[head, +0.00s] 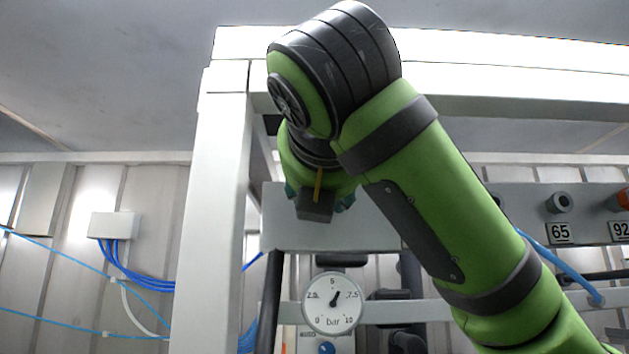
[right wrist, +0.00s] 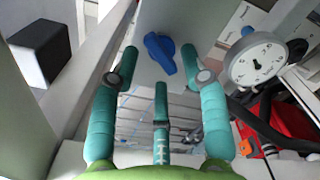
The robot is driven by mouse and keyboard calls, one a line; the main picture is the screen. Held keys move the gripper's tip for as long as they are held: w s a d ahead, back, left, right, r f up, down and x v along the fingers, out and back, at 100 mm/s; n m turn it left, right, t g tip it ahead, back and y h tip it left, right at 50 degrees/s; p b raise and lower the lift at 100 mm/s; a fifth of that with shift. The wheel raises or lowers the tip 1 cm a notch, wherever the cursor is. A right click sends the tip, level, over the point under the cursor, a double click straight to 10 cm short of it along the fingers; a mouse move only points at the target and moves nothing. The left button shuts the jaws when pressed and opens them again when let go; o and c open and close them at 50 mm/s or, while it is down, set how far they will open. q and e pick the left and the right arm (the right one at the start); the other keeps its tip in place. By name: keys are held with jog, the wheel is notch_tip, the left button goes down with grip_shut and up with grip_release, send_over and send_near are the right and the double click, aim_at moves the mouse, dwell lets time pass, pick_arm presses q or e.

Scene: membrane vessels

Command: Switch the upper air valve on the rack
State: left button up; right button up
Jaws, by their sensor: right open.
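A blue valve handle (right wrist: 160,53) sits on a light grey plate of the rack in the right wrist view. My right gripper (right wrist: 159,58) has teal fingers, spread open and empty, with one fingertip on each side of the handle. I cannot tell whether either fingertip touches it. In the head view my green right arm reaches up and in from the right, and its wrist hides this handle. The grey rack plate (head: 380,232) shows behind the wrist. My left gripper is not in view.
A round pressure gauge (head: 332,303) hangs below the plate and also shows in the right wrist view (right wrist: 257,65). Another blue knob (head: 327,348) is under it. A white rack post (head: 215,220) stands close left of my wrist. Blue hoses (head: 140,278) run at the left.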

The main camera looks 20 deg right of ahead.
jog(key=shift+p+x, duration=0.4)
jog(key=shift+x, duration=0.75)
jog(key=shift+a, duration=0.1)
grip_shut()
